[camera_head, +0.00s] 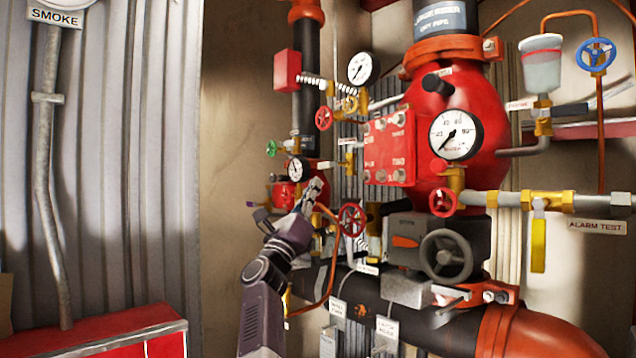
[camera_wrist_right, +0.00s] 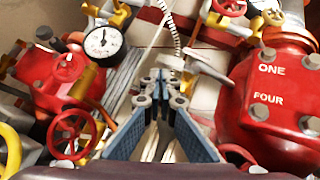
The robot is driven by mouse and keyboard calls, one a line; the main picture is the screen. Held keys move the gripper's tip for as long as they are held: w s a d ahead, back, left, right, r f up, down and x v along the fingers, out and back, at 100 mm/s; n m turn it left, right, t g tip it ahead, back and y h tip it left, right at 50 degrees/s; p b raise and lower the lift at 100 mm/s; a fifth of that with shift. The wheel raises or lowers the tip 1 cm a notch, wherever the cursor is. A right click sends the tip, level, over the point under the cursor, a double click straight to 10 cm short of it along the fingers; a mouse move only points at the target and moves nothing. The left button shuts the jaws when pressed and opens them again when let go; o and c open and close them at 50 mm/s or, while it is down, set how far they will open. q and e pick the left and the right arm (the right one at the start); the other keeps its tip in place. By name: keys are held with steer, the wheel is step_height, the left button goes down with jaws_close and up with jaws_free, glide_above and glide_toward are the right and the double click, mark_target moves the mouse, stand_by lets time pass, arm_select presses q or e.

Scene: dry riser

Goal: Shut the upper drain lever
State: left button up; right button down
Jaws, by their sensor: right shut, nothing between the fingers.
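No label that I can read names the upper drain lever, so I cannot tell which handle it is. A small brass valve (camera_head: 349,156) sits beside a tiny unreadable tag, left of the red valve body (camera_head: 458,115). A yellow lever (camera_head: 538,243) hangs straight down beside the ALARM TEST sign. A dark grey lever (camera_head: 572,110) lies level near another small tag. My right gripper (camera_head: 313,190) is shut and empty in front of the small red valve group at the left; its fingers meet in the right wrist view (camera_wrist_right: 160,82). My left gripper is not in view.
Red handwheels (camera_head: 351,219) and a white gauge (camera_head: 297,169) crowd around the gripper. A large grey handwheel (camera_head: 446,256) is lower right. The red cover plate (camera_head: 389,150) stands to the right. Bare wall (camera_head: 232,170) is free at left.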

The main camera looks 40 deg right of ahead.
steer(key=v, duration=0.4)
steer(key=shift+s+a+f, duration=0.1)
steer(key=shift+a, duration=0.1)
stand_by(0.5)
